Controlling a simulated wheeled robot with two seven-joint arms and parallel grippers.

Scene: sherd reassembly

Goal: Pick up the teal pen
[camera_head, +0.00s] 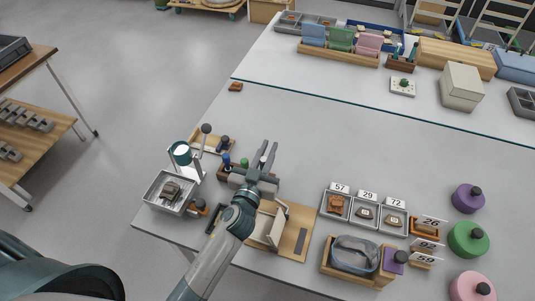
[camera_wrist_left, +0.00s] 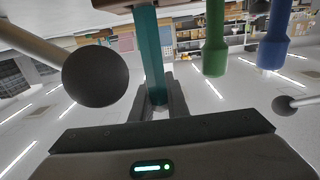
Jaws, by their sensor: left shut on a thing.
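The teal pen (camera_wrist_left: 151,55) shows in the left wrist view as a long straight shaft, running from a brown block at the top edge down between my left gripper's fingers (camera_wrist_left: 157,100). The gripper is shut on the pen. Whether the pen's far end still sits in the block cannot be told. In the head view my left gripper (camera_head: 268,155) is over the small pen holder area, and the pen cannot be made out there. A green-handled tool (camera_wrist_left: 215,40) and a blue-handled tool (camera_wrist_left: 274,38) stand beside the pen. My right gripper is not in view.
A dark ball on a rod (camera_wrist_left: 95,77) is close beside the gripper. A lamp (camera_head: 181,152) and a tray with a sherd (camera_head: 150,193) stand to the left. Numbered trays (camera_head: 322,208) and a wooden box (camera_head: 326,267) are to the right. The table's middle is clear.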

